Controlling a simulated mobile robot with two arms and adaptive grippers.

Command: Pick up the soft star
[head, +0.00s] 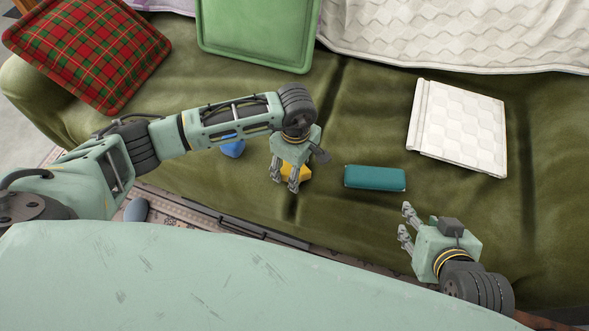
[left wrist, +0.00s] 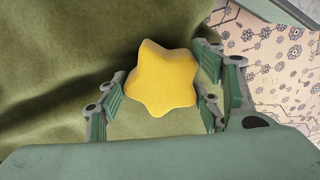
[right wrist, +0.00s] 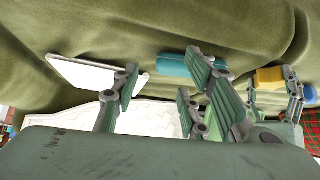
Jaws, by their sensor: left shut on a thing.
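The yellow soft star (head: 297,171) is at the seat of the green sofa, partly hidden by my left gripper (head: 285,183). In the left wrist view the star (left wrist: 162,78) sits between the two fingers, which are shut on it. Green cloth shows behind it; whether it still touches the seat I cannot tell. The star also shows at the right of the right wrist view (right wrist: 269,77), beside my left gripper's fingers. My right gripper (head: 406,220) is open and empty, above the front of the sofa to the right.
A teal case (head: 375,177) lies right of the star. A blue object (head: 232,147) is partly behind my left arm. A white quilted piece (head: 460,125) lies at right. A green panel (head: 258,30) and a plaid cushion (head: 88,48) are at the back. The sofa's front edge is near.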

